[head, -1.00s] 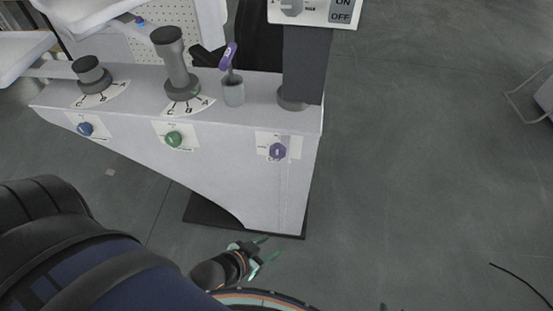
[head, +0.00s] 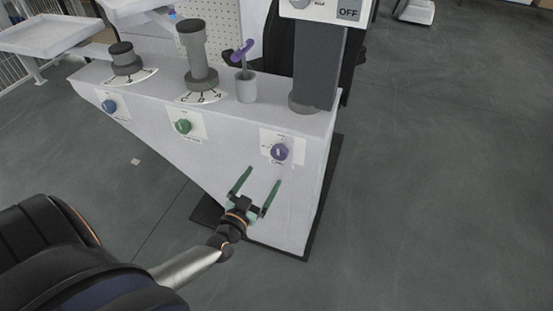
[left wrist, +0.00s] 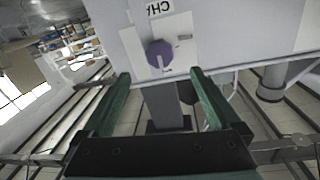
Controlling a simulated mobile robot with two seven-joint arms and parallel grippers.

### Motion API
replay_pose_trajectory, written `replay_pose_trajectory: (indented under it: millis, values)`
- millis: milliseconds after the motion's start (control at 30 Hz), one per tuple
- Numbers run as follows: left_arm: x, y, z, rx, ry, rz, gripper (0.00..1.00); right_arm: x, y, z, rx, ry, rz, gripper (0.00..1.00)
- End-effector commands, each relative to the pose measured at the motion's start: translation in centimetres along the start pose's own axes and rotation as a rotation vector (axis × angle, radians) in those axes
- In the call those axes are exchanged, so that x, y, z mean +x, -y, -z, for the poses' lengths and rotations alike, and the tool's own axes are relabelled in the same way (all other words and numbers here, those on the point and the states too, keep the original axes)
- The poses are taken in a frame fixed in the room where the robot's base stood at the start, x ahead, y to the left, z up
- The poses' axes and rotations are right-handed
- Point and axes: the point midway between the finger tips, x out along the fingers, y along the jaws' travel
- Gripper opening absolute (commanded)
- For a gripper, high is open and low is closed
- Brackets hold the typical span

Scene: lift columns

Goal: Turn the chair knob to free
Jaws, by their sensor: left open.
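The purple knob (head: 280,152) sits on a white label plate on the front face of the grey console, at its right end. In the left wrist view the purple knob (left wrist: 160,53) shows with a pale pointer mark and part of a label beginning "CH" beside it. My left gripper (head: 259,180) is open and empty, just below and a little left of the purple knob, apart from it. In the left wrist view its green fingers (left wrist: 163,82) spread either side of the knob, which lies beyond the tips. My right gripper is not in view.
A green knob (head: 183,127) and a blue knob (head: 109,106) are further left on the same face. On the console top (head: 272,95) stand two dark dials, a grey cup (head: 246,88) with a purple-topped lever, and a dark post (head: 318,70). Open floor lies to the right.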

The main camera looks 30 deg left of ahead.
Motion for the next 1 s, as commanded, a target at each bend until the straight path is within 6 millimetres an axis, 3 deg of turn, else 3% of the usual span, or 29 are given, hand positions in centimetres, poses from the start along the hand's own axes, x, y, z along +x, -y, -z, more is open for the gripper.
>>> replay_pose_trajectory:
  millis: [300, 500, 967, 1000]
  values:
    - [6.3, -0.1, -0.1, 0.0, -0.003, -0.002, 0.96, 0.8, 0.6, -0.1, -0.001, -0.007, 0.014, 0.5]
    - [8.9, -0.1, -0.1, 0.0, -0.001, -0.003, 0.96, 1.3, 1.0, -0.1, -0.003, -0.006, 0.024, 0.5]
    - [9.9, -0.1, 0.0, -0.001, 0.001, -0.003, 0.96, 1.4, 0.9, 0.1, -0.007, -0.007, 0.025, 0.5]
    - [9.9, -0.1, 0.0, -0.001, 0.001, -0.003, 0.92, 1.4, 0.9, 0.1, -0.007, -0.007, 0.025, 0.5]
